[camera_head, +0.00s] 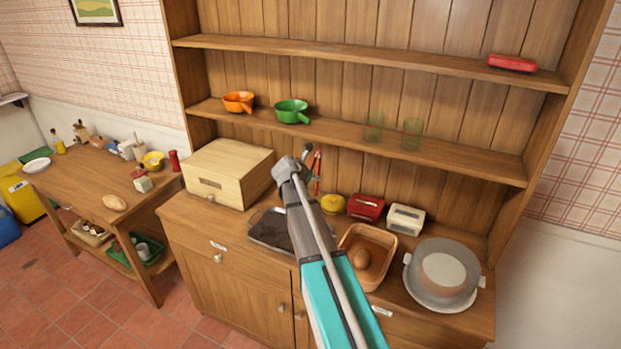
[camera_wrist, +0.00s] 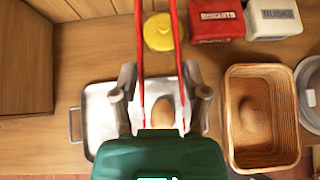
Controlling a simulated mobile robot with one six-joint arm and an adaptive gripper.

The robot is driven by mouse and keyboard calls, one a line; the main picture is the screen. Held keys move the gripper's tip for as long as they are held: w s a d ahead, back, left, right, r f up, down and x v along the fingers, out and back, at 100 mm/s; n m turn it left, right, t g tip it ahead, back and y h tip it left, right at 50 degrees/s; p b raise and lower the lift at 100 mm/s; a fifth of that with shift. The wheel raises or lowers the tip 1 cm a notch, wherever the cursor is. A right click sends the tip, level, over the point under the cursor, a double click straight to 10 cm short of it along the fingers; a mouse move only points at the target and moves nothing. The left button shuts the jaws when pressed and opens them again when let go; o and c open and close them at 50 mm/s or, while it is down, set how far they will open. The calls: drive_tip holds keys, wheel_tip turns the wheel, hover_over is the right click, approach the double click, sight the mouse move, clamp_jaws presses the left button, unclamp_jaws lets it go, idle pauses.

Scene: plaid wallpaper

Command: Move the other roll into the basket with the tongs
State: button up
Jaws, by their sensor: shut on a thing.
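My gripper (camera_wrist: 158,88) is shut on a pair of red tongs (camera_wrist: 141,50), whose two arms run apart up the wrist view. The tongs (camera_head: 317,172) also show in the head view, beside my gripper (camera_head: 304,160), above the counter. A brown roll (camera_wrist: 163,113) lies over the metal tray (camera_wrist: 102,105), seen between the tong arms; I cannot tell whether they touch it. In the head view my arm hides this roll and part of the tray (camera_head: 262,225). The wicker basket (camera_wrist: 231,150) stands right of the tray with one roll (camera_wrist: 253,115) in it.
A yellow lidded pot (camera_head: 333,204), a red biscuits tin (camera_head: 366,207) and a white rusks tin (camera_head: 406,218) stand behind. A wooden box (camera_head: 229,173) is left of the tray; grey round dishes (camera_head: 440,302) are right of the basket. A shelf (camera_head: 450,158) overhangs the back.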

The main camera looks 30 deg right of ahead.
wheel_tip(320, 180, down, 9)
drive_tip(key=b, duration=0.8)
drive_tip(key=shift+b, duration=0.3)
idle(0.3)
clamp_jaws()
wheel_tip(320, 180, up, 12)
drive_tip(key=p, duration=1.2)
drive_tip(key=shift+f, duration=0.1)
wheel_tip(320, 180, down, 4)
drive_tip(key=b, duration=0.4)
drive_tip(key=shift+f, duration=0.1)
drive_tip(key=shift+w+a, duration=0.1)
drive_tip(key=shift+a, duration=0.05)
idle(0.6)
